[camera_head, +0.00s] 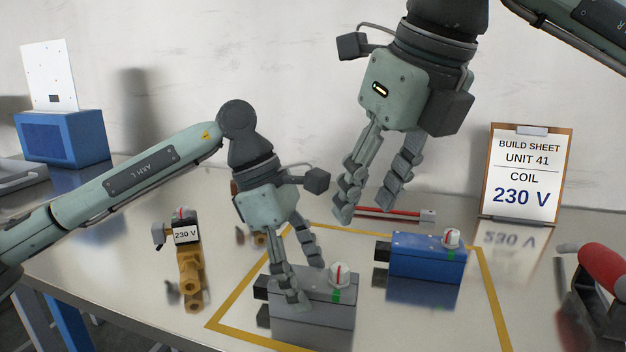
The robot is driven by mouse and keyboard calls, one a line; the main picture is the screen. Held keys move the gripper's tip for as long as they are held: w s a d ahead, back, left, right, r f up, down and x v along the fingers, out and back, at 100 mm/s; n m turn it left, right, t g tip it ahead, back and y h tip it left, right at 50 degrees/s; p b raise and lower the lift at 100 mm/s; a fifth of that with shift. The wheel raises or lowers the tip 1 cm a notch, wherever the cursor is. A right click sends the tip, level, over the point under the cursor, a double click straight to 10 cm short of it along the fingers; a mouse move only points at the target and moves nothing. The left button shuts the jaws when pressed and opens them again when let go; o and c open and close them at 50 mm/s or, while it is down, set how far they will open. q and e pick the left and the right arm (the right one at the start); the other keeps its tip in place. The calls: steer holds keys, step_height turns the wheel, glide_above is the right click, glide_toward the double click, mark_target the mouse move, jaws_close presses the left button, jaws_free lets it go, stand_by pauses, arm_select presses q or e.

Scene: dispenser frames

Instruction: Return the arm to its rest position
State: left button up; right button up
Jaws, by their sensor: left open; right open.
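My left arm (150,173) reaches in from the left. My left gripper (306,284) is open, with its fingers low at the grey box (330,312); one finger overlaps the box's left part, and I cannot tell whether it touches. The grey box has a white knob with a red mark and a green patch. My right gripper (361,210) is open and empty, hanging fingers-down above the table, left of and behind the blue box (428,258). The blue box has a similar knob.
A yellow outline (487,290) on the table (130,232) surrounds both boxes. A brass valve (189,268) labelled 230 V stands left. Behind lies a red tool (390,213). A build sheet (525,175) reads UNIT 41, COIL 230 V.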

mark_target(338, 265)
arm_select(q)
steer(key=x, duration=0.3)
steer(key=shift+r, duration=0.15)
arm_select(e)
steer(key=x, duration=1.2)
steer(key=shift+f, duration=0.1)
steer(key=n, duration=0.3)
steer(key=shift+g+y, duration=0.4)
steer(key=n+g, duration=0.1)
steer(key=n, duration=0.2)
steer(key=n+g+y, duration=0.1)
steer(key=n, duration=0.2)
steer(key=shift+w, duration=0.1)
